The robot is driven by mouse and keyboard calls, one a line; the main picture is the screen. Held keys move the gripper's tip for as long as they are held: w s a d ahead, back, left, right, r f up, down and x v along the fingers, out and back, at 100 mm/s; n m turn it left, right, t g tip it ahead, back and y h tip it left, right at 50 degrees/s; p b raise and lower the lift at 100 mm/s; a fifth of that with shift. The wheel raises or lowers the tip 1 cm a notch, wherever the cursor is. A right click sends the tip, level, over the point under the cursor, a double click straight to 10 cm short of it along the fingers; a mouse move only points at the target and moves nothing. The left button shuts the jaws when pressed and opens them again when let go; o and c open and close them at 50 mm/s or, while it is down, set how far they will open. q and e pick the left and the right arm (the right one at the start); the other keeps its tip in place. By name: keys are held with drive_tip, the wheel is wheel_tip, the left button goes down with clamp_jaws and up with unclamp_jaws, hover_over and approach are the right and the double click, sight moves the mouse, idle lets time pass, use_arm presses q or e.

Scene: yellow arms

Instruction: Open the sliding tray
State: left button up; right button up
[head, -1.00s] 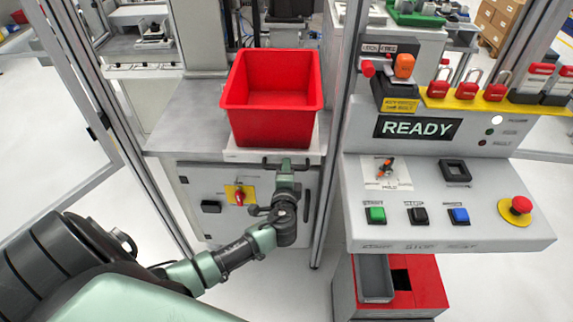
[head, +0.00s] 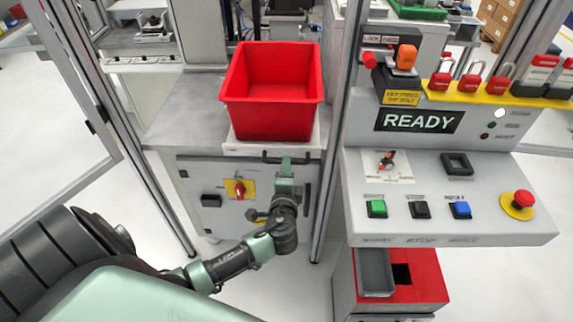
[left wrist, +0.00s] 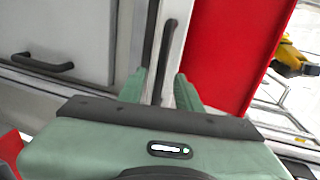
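The sliding tray (head: 240,149) is a pale slab on the grey machine table, with a dark bar handle (head: 271,160) on its front edge. A red bin (head: 271,118) stands on it. My left gripper (head: 286,164) is at the right part of this handle. In the left wrist view, the dark handle bar (left wrist: 165,55) runs between the two green fingers of my left gripper (left wrist: 163,90). The fingers are apart, with a gap visible beside the bar. The red bin (left wrist: 228,50) is close by on the right there. My right gripper is in neither view.
A control console (head: 450,190) with a READY display and buttons stands at right. A metal frame post (head: 337,130) rises between it and the tray. The cabinet below has a red rotary switch (head: 238,189) and a dark door handle (head: 306,200).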

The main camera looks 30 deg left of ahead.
use_arm(q)
drive_tip(key=v, duration=0.4)
drive_tip(key=shift+b, duration=0.3)
drive_tip(key=s+d+f+n+g+h+b, duration=0.1)
drive_tip(key=s+f+g+h, duration=0.35)
drive_tip(key=f, duration=1.05)
drive_tip(key=s+d+f+n+g, duration=0.15)
drive_tip(key=s+f, duration=0.65)
drive_tip(key=f, duration=0.8)
drive_tip(key=s+d+f+n+g+h, duration=0.1)
drive_tip(key=s+f+n+g, duration=0.1)
drive_tip(key=s+f, duration=0.4)
drive_tip(key=s+d+f+n+g+h, duration=0.1)
drive_tip(key=s+f, duration=0.5)
drive_tip(key=s, duration=0.8)
drive_tip(key=s+d+f+n+g+h+b, duration=0.1)
drive_tip(key=s+d+f+n+g, duration=0.2)
drive_tip(key=s+f, duration=0.3)
drive_tip(key=s, duration=0.4)
drive_tip(key=shift+d+n+h, duration=0.2)
drive_tip(key=shift+n+h, duration=0.15)
